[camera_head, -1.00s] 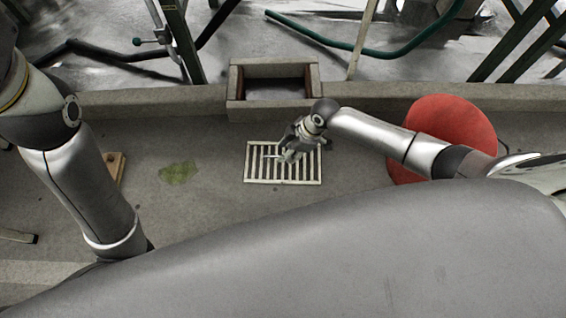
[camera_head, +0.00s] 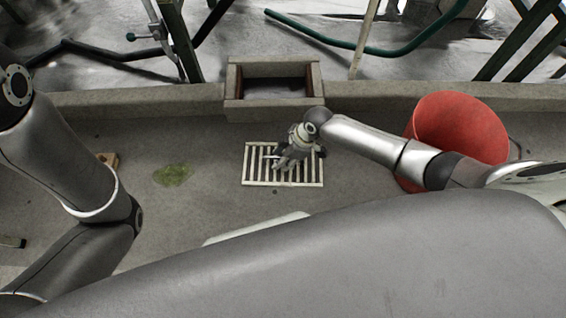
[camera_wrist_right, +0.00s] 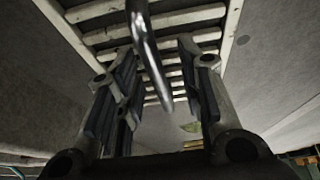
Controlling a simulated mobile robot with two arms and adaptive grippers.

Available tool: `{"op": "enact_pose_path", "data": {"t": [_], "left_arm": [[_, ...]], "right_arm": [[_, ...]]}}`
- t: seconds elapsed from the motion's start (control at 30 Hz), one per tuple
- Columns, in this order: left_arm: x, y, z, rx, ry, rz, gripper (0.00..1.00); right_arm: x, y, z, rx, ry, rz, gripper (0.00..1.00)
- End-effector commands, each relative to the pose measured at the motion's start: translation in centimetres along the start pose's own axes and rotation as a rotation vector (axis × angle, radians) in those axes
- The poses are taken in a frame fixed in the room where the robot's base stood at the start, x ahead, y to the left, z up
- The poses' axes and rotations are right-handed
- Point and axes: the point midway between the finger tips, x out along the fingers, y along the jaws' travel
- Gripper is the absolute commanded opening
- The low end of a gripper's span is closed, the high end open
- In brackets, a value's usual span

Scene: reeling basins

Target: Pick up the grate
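The grate (camera_head: 316,178), a pale slatted rectangle, lies on the grey floor in the head view. Its slats also show in the right wrist view (camera_wrist_right: 207,14). A thin metal bar, apparently its handle (camera_wrist_right: 146,40), runs between my right fingers in the wrist view; a short piece shows left of the gripper in the head view. My right gripper (camera_head: 284,163) is over the grate and hides part of its middle. In the wrist view its fingers (camera_wrist_right: 158,58) stand apart on both sides of the bar, with gaps. My left gripper is out of view; only the left arm shows.
A red basket or tub (camera_head: 460,128) stands right of the grate under my right arm. A concrete box (camera_head: 275,104) and a low kerb (camera_head: 160,98) lie behind. A greenish patch (camera_head: 173,175) marks the floor at left. Hoses and posts stand beyond the kerb.

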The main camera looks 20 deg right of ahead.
Motion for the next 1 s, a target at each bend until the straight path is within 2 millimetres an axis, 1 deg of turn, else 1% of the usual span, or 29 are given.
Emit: {"op": "enact_pose_path", "data": {"t": [0.4, 0.43, 0.6, 0.7, 1.0], "left_arm": [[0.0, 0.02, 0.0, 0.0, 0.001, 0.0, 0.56], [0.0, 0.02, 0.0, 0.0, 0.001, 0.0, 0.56], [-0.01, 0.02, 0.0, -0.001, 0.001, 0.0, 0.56], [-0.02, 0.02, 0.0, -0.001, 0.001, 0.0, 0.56], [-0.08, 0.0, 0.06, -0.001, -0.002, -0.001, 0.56]], "right_arm": [[0.44, -0.01, 0.21, 0.0, 0.0, 0.0, 0.35], [0.44, 0.0, 0.2, 0.0, 0.0, 0.0, 0.32], [0.43, -0.01, 0.2, 0.0, 0.0, 0.0, 0.1], [0.43, -0.01, 0.19, 0.0, 0.0, 0.0, 0.0], [0.42, 0.0, 0.19, 0.0, 0.0, 0.0, 0.0]]}}
